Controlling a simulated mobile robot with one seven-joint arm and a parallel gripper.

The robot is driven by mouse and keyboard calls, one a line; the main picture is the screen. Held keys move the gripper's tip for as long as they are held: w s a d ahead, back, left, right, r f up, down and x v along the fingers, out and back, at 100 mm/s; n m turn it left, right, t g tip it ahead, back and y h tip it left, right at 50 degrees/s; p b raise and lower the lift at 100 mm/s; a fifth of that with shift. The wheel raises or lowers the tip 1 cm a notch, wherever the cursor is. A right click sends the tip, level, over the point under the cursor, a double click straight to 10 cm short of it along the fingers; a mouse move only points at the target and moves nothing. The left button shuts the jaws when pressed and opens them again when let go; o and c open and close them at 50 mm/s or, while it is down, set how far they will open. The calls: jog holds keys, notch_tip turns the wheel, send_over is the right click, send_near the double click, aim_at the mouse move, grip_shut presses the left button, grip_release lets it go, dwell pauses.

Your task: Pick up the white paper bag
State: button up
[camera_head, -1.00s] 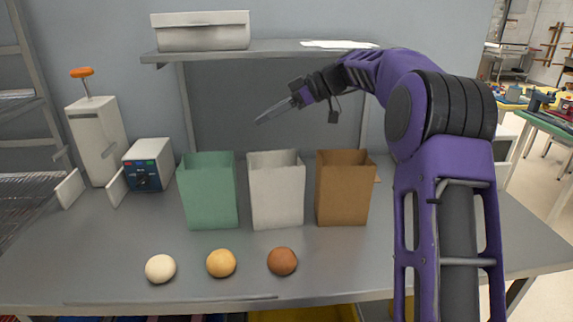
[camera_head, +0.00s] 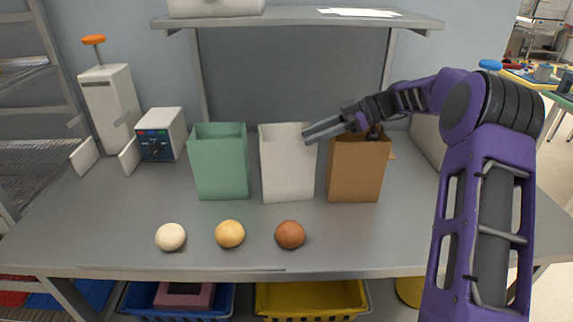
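The white paper bag (camera_head: 287,172) stands upright and open-topped on the grey table, between a green bag (camera_head: 221,165) on its left and a brown bag (camera_head: 356,168) on its right. My gripper (camera_head: 304,137) comes in from the right above the brown bag. Its two fingers point left and show a gap between them, with nothing seen in it. The fingertips overlap the white bag's upper right edge in the picture. I cannot tell whether they touch it. The arm covers part of the brown bag's top.
Three round buns (camera_head: 230,234) lie along the front of the table (camera_head: 130,222). A white device with a blue panel (camera_head: 157,135) stands left of the bags. A shelf (camera_head: 300,18) overhangs behind them. Yellow (camera_head: 311,298) and blue bins are below.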

send_over(292, 164)
notch_tip(292, 164, down, 2)
jog(key=shift+a+f, duration=0.1)
jog(key=shift+f, duration=0.05)
grip_shut()
dwell(1.4)
